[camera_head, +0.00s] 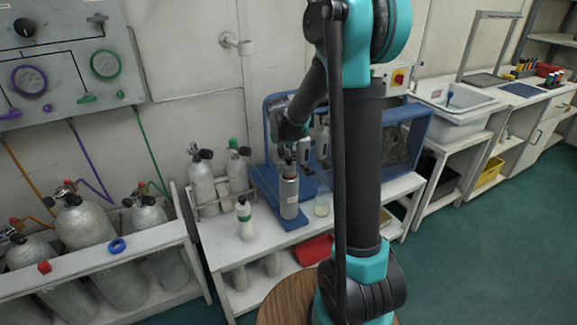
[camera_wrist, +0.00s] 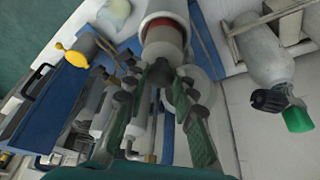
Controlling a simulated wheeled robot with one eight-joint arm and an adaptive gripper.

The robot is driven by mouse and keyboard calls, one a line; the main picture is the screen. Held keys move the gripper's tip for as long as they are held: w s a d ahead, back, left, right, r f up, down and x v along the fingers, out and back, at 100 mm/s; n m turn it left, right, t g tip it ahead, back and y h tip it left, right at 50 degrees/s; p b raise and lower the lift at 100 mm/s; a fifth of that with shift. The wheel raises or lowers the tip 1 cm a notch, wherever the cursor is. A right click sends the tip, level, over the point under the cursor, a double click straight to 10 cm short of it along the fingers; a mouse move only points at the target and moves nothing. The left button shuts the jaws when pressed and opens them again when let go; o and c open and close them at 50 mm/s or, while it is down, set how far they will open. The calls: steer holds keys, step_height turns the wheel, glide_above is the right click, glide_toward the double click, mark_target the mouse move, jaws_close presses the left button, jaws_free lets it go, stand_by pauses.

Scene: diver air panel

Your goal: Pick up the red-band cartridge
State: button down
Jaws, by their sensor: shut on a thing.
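The red-band cartridge (camera_head: 289,192) is a grey upright cylinder with a dark red band near its top, over the blue stand on the bench. It also shows in the wrist view (camera_wrist: 164,38), with the red band across it. My gripper (camera_head: 288,153) is above it and shut on its top end. In the wrist view the fingertips of my gripper (camera_wrist: 172,78) meet at the near end of the cartridge. I cannot tell whether the cartridge's foot touches the stand.
A green-band cartridge (camera_head: 244,218) stands left on the white bench (camera_head: 222,238). A small pale jar (camera_head: 322,203) stands to the right. Grey cylinders with valves (camera_head: 202,184) stand in a rack at left. A blue-framed box (camera_head: 416,122) is behind my arm. A red tray (camera_head: 314,250) lies below.

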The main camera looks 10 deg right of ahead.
step_height(320, 180, up, 22)
steer(key=shift+r, duration=0.2)
stand_by(0.5)
